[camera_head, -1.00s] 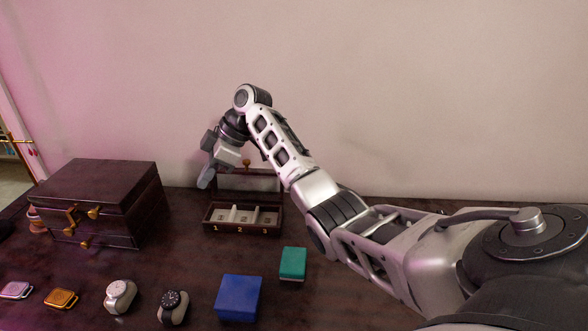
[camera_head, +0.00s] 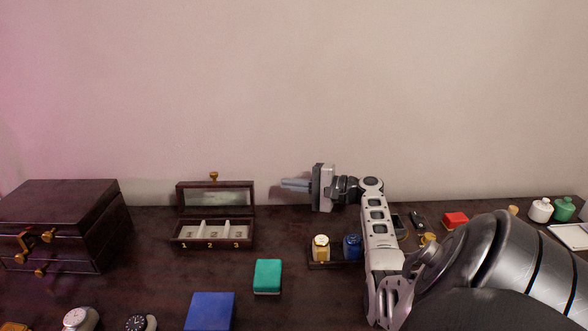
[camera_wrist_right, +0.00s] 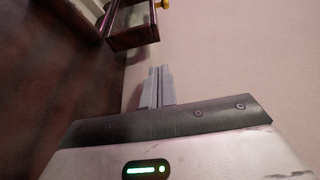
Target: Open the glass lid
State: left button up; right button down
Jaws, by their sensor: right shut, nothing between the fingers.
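The small dark wooden box (camera_head: 213,244) has its framed glass lid (camera_head: 214,193) standing raised at its back, with a brass knob (camera_head: 213,175) on the top edge. Its compartments, marked 1, 2 and 3, are uncovered. My right gripper (camera_head: 284,185) is shut and empty, to the right of the lid and apart from it, near the wall. In the right wrist view the shut fingertips (camera_wrist_right: 160,72) point toward the lid (camera_wrist_right: 132,22), with a gap between. My left gripper is not in view.
A large dark chest (camera_head: 60,225) stands at left. A blue box (camera_head: 210,311) and a green box (camera_head: 267,275) lie in front. A small tray with a yellow bottle (camera_head: 321,248) and a blue bottle (camera_head: 352,246) sits close to my right arm. The wall is close behind.

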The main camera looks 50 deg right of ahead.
jog(key=b+x, duration=0.2)
jog(key=x, duration=0.5)
jog(key=shift+w+f, duration=0.1)
jog(key=shift+f, duration=0.05)
jog(key=shift+w+a, duration=0.25)
jog(key=shift+w, duration=0.25)
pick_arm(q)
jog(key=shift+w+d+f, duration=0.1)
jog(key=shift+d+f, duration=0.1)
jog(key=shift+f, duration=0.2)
